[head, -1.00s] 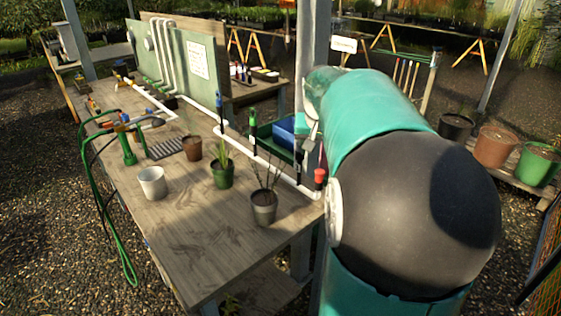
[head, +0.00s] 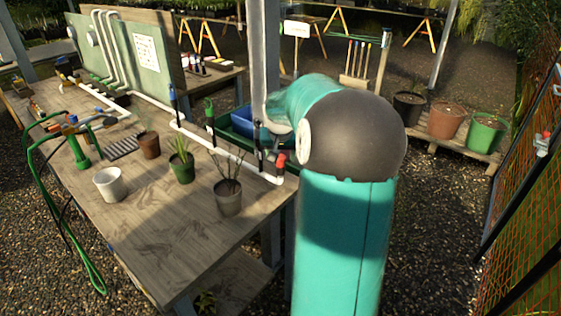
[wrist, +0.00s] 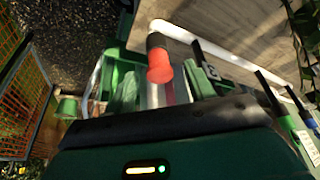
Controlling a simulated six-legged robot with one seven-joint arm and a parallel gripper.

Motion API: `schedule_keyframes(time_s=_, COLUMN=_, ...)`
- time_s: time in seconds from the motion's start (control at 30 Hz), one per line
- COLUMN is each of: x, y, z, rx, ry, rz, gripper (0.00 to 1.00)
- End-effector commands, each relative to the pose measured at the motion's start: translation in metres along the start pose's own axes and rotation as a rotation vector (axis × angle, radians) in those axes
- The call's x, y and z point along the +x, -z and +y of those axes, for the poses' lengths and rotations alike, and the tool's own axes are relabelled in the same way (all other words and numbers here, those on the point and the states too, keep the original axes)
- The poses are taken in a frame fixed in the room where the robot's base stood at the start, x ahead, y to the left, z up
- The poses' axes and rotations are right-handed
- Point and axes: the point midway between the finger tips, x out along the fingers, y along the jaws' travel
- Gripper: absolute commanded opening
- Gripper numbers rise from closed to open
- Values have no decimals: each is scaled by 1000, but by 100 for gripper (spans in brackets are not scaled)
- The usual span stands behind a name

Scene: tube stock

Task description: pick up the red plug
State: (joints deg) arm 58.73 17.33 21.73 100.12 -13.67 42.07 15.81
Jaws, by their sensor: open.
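The red plug (head: 280,160) sits at the near right end of the white pipe on the bench, above a dark collar. In the wrist view the red plug (wrist: 159,66) is large and fits against a black collar at the end of the white pipe (wrist: 182,33). My gripper (wrist: 162,88) is open. Its green fingers show on either side of the plug, with the plug's red end between or just ahead of them; contact cannot be told. In the head view my arm hides most of the gripper.
The wooden bench (head: 165,235) carries a grey pot (head: 228,203) with a twiggy plant, a green pot (head: 182,172) and a white pot (head: 109,185). A blue bin (head: 243,119) stands behind the pipe. An orange mesh fence (head: 525,180) is at right.

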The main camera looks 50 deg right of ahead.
Motion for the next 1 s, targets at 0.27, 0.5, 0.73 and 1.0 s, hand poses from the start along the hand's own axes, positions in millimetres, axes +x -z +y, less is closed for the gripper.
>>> schedule_keyframes(time_s=0.27, x=16, y=0, z=0, rx=1, ry=-1, rz=2, gripper=54)
schedule_keyframes(time_s=0.5, x=15, y=0, z=0, rx=0, ry=-1, rz=1, gripper=26)
schedule_keyframes(time_s=0.73, x=15, y=0, z=0, rx=0, ry=-1, rz=1, gripper=6)
schedule_keyframes(time_s=1.0, x=11, y=2, z=0, rx=1, ry=-1, rz=3, gripper=6)
